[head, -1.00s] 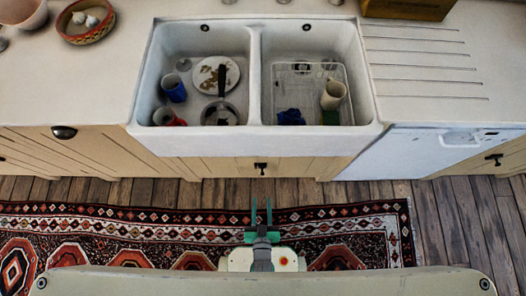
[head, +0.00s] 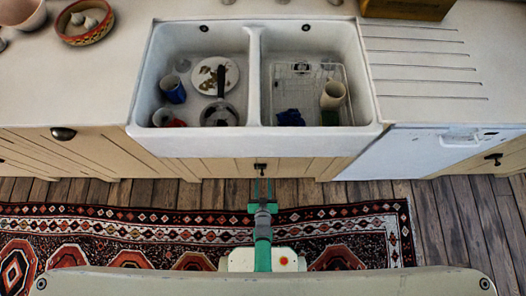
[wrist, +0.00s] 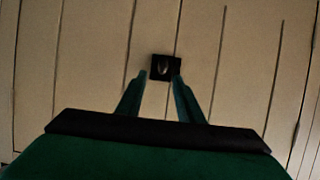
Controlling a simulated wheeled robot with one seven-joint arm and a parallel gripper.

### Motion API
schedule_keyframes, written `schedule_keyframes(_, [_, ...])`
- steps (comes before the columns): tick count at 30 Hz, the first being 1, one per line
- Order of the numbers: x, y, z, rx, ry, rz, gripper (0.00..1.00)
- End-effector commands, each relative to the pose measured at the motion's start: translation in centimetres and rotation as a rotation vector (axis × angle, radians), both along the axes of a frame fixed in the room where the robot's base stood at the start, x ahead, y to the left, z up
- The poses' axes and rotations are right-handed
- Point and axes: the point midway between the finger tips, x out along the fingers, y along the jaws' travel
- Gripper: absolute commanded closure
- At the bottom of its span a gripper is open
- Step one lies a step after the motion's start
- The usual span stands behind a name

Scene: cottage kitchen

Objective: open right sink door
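The sink cabinet front (head: 222,168) is cream, planked wood under the white double sink, and it looks closed. A small black handle (head: 260,167) sits near its middle. In the wrist view the handle (wrist: 164,68) is a dark square plate with a lighter rounded knob. My gripper (head: 262,182) is open and empty, just in front of the handle. In the wrist view the green fingertips of my gripper (wrist: 159,75) stand on either side of the handle's lower part. I cannot tell whether they touch it.
The white sink (head: 255,141) above holds cups, a plate, a pan and a rack. A white dishwasher (head: 408,152) stands to the right, and a cabinet with a dark pull (head: 63,132) to the left. A patterned rug (head: 170,222) covers the wooden floor.

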Motion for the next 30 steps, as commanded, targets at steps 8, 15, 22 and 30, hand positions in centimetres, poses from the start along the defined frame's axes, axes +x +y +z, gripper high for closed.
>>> schedule_keyframes(8, [3.2,0.3,-1.3,0.000,0.000,0.008,0.66])
schedule_keyframes(15, [3.9,0.0,-1.6,0.000,0.000,0.000,0.66])
schedule_keyframes(22, [3.9,-0.1,-1.6,0.000,0.000,-0.002,0.66])
schedule_keyframes(30, [4.0,0.0,-1.6,0.001,-0.001,-0.001,1.00])
